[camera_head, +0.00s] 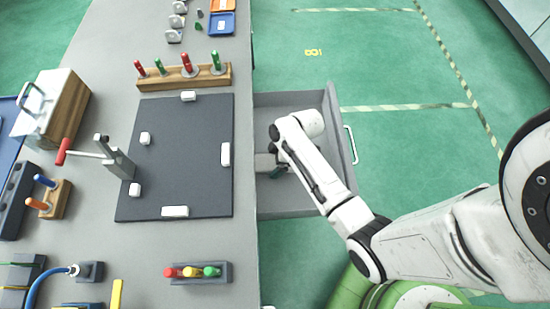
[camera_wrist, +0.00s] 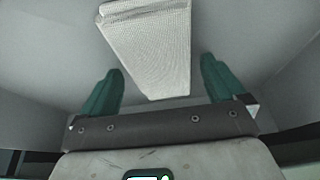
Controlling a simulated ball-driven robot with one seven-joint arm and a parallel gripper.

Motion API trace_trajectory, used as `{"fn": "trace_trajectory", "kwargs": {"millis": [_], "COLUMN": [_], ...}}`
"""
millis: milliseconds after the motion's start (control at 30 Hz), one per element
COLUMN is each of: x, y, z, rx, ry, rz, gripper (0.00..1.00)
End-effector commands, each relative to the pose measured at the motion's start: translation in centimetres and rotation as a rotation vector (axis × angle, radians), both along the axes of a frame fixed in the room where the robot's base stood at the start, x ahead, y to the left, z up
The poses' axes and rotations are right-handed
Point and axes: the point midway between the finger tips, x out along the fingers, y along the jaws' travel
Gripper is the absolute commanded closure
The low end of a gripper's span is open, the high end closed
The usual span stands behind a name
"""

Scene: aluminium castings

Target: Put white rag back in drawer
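The white rag (camera_wrist: 152,45) is a folded, textured cloth. In the wrist view it lies inside the open grey drawer, whose wall also shows there (camera_wrist: 40,50). My gripper (camera_wrist: 160,82) has its two green fingers wide apart, and both look clear of the rag. The rag's near end shows between the fingers, and I cannot tell the height gap. In the head view the drawer (camera_head: 290,99) is pulled out from the bench's right side. My gripper (camera_head: 277,173) is down inside it, and my arm hides the rag there.
The grey bench (camera_head: 190,245) carries a dark mat (camera_head: 185,130) with white blocks, a vise (camera_head: 118,160) with a red handle, and a wooden rack (camera_head: 185,78) of tools. Green floor (camera_head: 390,150) right of the drawer is clear.

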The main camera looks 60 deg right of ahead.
Motion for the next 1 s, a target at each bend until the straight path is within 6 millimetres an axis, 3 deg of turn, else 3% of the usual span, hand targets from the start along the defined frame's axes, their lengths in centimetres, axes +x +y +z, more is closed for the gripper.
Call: {"fn": "trace_trajectory", "kwargs": {"millis": [367,800,1000], "x": [-0.2,-2.8,-3.4], "y": [-0.2,-2.2,-2.7], "z": [1.1,8.8,10.9], "rx": [-0.001,-0.001,0.000], "ry": [-0.002,-0.002,-0.001], "rz": [-0.001,-0.001,0.000], "gripper": [0.03,0.03,0.03]}}
